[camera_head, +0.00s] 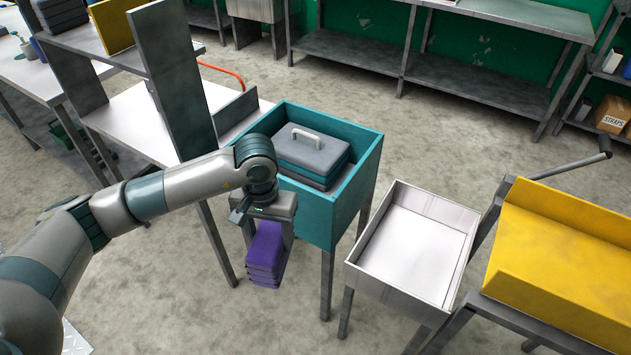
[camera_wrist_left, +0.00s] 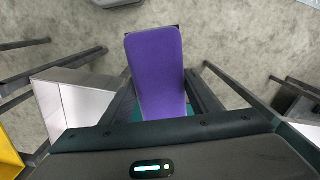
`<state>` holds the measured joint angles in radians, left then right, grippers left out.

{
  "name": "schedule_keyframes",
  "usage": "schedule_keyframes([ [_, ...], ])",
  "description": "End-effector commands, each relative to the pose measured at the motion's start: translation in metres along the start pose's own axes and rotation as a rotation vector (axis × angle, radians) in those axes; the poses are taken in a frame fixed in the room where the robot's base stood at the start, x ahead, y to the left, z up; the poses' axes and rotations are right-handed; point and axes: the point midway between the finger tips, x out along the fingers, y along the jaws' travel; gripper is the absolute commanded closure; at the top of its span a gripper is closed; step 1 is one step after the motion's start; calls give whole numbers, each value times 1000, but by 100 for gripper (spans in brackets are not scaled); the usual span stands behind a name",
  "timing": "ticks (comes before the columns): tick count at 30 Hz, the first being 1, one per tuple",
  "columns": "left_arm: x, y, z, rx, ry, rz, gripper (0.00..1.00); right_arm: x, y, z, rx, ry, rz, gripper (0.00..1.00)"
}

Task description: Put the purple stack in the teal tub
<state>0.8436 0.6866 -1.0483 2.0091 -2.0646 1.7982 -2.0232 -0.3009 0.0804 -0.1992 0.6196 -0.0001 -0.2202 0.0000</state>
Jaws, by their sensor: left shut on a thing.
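The purple stack (camera_head: 266,254) hangs in my left gripper (camera_head: 266,222), in front of the teal tub and below its rim in the head view. My left gripper is shut on it. In the left wrist view the purple stack (camera_wrist_left: 155,72) shows its flat purple top between the two fingers (camera_wrist_left: 158,100). The teal tub (camera_head: 334,212) stands on legs just behind the gripper. Inside it lies a dark grey and teal block with a pale handle (camera_head: 310,146). The tub's near left part is hidden by my arm. My right gripper is not in view.
An empty white tray (camera_head: 447,211) on legs stands right of the tub. A yellow tray (camera_head: 560,250) stands farther right. A white table (camera_head: 135,120) with dark uprights is left of the tub. Grey shelving (camera_head: 400,70) lines the back. Open floor lies between.

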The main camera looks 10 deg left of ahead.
Motion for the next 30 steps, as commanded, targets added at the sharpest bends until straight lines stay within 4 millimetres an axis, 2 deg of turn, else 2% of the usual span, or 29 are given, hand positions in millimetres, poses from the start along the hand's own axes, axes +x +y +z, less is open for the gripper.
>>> schedule_keyframes([
  [8,0,0,0,0,1,0,77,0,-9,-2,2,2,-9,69],
  [13,-1,0,0,-4,1,0,77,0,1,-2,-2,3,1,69],
  [17,-2,-1,0,-37,1,0,77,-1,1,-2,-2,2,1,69],
  [23,-6,-3,-1,-204,1,0,77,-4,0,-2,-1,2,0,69],
  [30,-16,-7,-2,-584,0,0,77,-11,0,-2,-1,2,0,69],
])
